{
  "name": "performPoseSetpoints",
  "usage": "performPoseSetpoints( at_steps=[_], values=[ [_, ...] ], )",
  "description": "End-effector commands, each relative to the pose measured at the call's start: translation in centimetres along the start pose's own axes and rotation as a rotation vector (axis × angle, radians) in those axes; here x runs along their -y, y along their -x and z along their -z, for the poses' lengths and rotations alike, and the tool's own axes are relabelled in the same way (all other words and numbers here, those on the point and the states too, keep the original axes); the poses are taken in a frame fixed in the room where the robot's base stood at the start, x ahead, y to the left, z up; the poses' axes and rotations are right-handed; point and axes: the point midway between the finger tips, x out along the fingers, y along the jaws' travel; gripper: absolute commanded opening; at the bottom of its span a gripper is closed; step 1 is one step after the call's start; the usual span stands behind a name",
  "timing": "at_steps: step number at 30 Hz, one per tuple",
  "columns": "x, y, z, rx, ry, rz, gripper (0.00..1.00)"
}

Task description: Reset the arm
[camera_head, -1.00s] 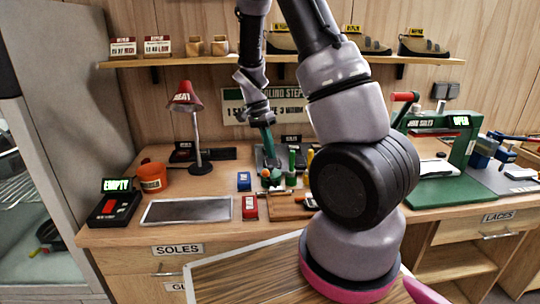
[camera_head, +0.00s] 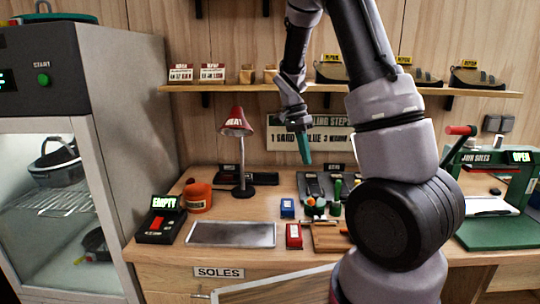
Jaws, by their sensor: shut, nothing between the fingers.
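My arm rises at the right of the head view and bends over the workbench. My gripper (camera_head: 304,148) hangs at its end, in front of the wall sign, with its teal fingers pointing down. The fingers are together with nothing between them. The gripper is above the bench top, apart from the tools (camera_head: 322,206) that stand below it.
The workbench (camera_head: 290,240) carries a red lamp (camera_head: 236,122), an orange pot (camera_head: 198,197), a black box reading EMPTY (camera_head: 161,220), a grey plate (camera_head: 231,234) and a green press (camera_head: 500,232). A shelf (camera_head: 290,88) with shoes runs behind. A glass-doored cabinet (camera_head: 60,190) stands left.

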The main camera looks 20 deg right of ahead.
Motion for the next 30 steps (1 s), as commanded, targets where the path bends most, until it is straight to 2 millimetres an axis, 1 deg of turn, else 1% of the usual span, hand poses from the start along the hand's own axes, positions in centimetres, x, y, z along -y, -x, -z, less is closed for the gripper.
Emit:
performPoseSetpoints(
  at_steps=[2,4,8,12,15,21,25,27,30],
  values=[
    [-0.1,0.1,-0.1,0.002,0.003,0.005,0.00],
    [-0.4,0.8,-0.2,0.009,0.013,0.027,0.00],
    [-1.9,3.4,-1.2,0.031,0.073,0.124,0.00],
    [-4.6,7.5,-2.9,0.038,0.181,0.282,0.00],
    [-6.8,10.0,-4.3,0.021,0.261,0.394,0.00],
    [-11.6,14.2,-7.3,-0.072,0.419,0.599,0.00],
    [-14.7,16.1,-9.4,-0.168,0.513,0.711,0.00],
    [-16.1,16.7,-10.5,-0.226,0.558,0.760,0.00],
    [-17.7,17.3,-11.7,-0.299,0.610,0.809,0.00]
  ],
)
